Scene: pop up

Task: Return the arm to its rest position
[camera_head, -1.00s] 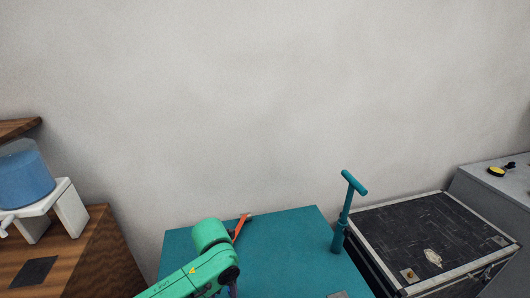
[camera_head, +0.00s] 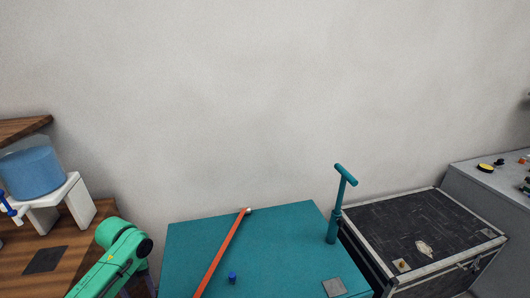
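My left arm is the green arm that comes in at the lower left, in front of the wooden cabinet and left of the teal table (camera_head: 275,250). Its gripper is below the frame edge or hidden, so I cannot see its fingers. My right arm and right gripper are not in view. On the teal table lies a long orange-red bar (camera_head: 222,252) with a pale tip at its far end. A small blue peg (camera_head: 232,277) stands right of the bar. A teal T-handled post (camera_head: 338,205) stands upright at the table's right side.
A wooden cabinet (camera_head: 75,228) at left carries a white stand (camera_head: 80,205) with a blue water container (camera_head: 33,173). A black case with metal edges (camera_head: 400,225) stands right of the table. A grey console (camera_head: 490,205) is at far right. A wall closes the back.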

